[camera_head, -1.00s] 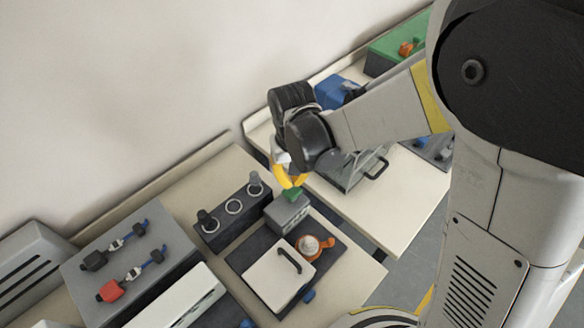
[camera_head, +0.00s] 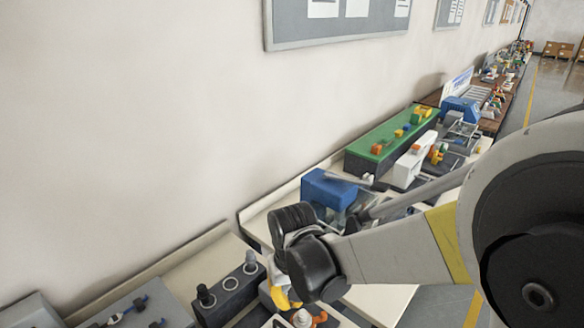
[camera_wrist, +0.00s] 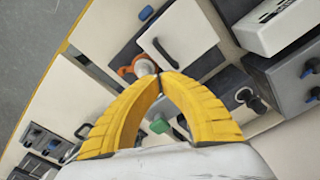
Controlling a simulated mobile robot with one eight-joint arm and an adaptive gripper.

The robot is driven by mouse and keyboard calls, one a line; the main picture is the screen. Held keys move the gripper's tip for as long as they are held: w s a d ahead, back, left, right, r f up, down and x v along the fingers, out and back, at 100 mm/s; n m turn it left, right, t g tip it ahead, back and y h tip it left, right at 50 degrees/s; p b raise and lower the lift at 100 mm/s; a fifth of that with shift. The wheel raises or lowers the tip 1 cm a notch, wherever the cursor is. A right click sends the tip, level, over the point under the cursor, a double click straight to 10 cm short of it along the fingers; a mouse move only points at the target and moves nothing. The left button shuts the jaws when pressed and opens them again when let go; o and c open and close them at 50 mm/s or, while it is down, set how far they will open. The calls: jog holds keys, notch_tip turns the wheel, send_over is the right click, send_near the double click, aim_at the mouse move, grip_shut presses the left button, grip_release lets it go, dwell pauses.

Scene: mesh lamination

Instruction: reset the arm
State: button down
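My gripper (camera_head: 284,298) hangs over the near bench in the head view, with its lower end partly hidden behind my wrist. In the wrist view both yellow fingers of my gripper (camera_wrist: 160,75) curve together and their tips meet, with nothing visible held between them. Below the fingers are a green knob (camera_wrist: 160,124) and an orange-and-white round part (camera_wrist: 140,68), both apart from the fingers as far as I can tell. A white plate with a black handle (camera_wrist: 186,30) lies beyond the fingertips.
A black block with round sockets (camera_head: 228,296) stands left of my gripper. A blue box (camera_head: 328,190) and a green-topped block (camera_head: 392,140) stand on benches farther back. The wall (camera_head: 130,120) runs along the left. Grey floor (camera_wrist: 40,70) shows left in the wrist view.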

jog(key=s+d+r+m+t+b, duration=0.1)
jog(key=s+d+r+t+b, duration=0.1)
jog(key=d, duration=0.4)
jog(key=s+d+r+m+t+b, duration=0.1)
jog(key=s+d+r+t, duration=0.1)
jog(key=d, duration=0.5)
jog(key=s+d+r+m+t+b, duration=0.1)
jog(key=s+d+r+t+b, duration=0.1)
jog(key=d, duration=0.4)
notch_tip(320, 180, up, 2)
jog(key=shift+s+d+r+t+b, duration=0.2)
jog(key=shift+s+r+t+b, duration=0.1)
jog(key=shift+s, duration=0.25)
